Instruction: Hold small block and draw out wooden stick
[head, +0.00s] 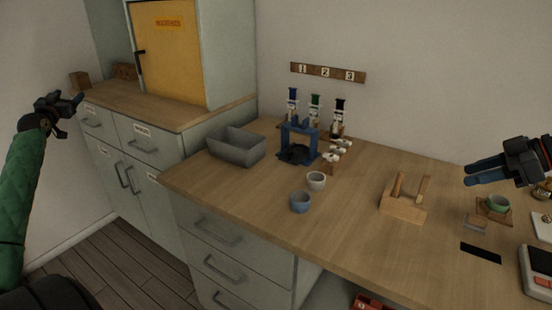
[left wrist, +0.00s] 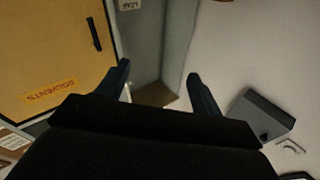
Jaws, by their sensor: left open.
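A small wooden block (head: 402,208) stands on the worktop right of centre in the head view. Two wooden sticks rise from it, a left stick (head: 397,187) and a right stick (head: 422,189). My right gripper (head: 468,174) is above the worktop, to the right of the block and apart from it. Its blue fingers point left; the gap between them is unclear. My left gripper (head: 78,99) is far left, by the lower cabinet. It is open and empty in the left wrist view (left wrist: 158,73), far from the block.
A grey bin (head: 236,147), a blue stand (head: 298,142), a white cup (head: 316,180) and a blue cup (head: 300,202) stand left of the block. The yellow cupboard door (head: 170,50) is left. Worktop in front of the block is clear.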

